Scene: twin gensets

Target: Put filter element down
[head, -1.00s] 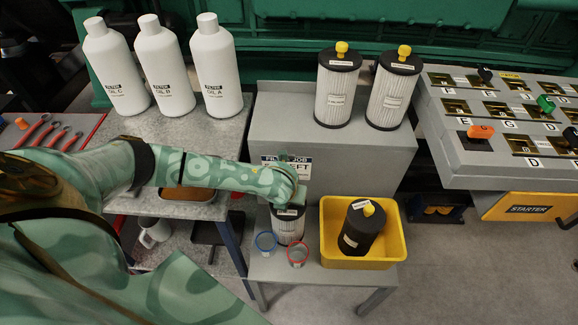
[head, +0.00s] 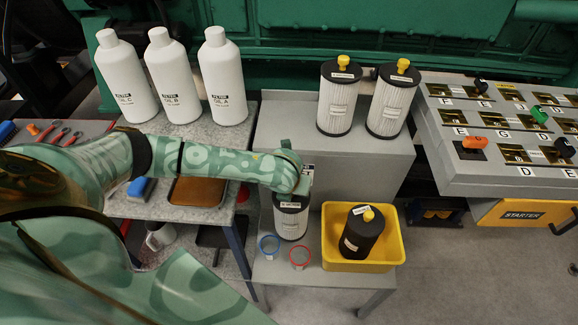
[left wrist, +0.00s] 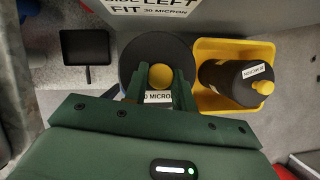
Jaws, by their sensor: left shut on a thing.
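The filter element (head: 291,218), a pleated white cylinder with a black cap, is upright at the low grey table (head: 325,279), left of the yellow bin. Whether its base touches the table is hard to tell. My left gripper (head: 299,186) is above it, with its jaws hidden in the head view. In the left wrist view, the green fingers of my left gripper (left wrist: 158,92) are shut on the yellow knob (left wrist: 162,76) atop the black cap (left wrist: 134,60). My right gripper is not in view.
A yellow bin (head: 398,240) to the right holds a dark filter (head: 362,232). Blue (head: 269,245) and red (head: 300,257) rings stand in front of the filter element. Two similar filters (head: 338,97) stand on the grey step behind. White bottles (head: 222,80) stand left.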

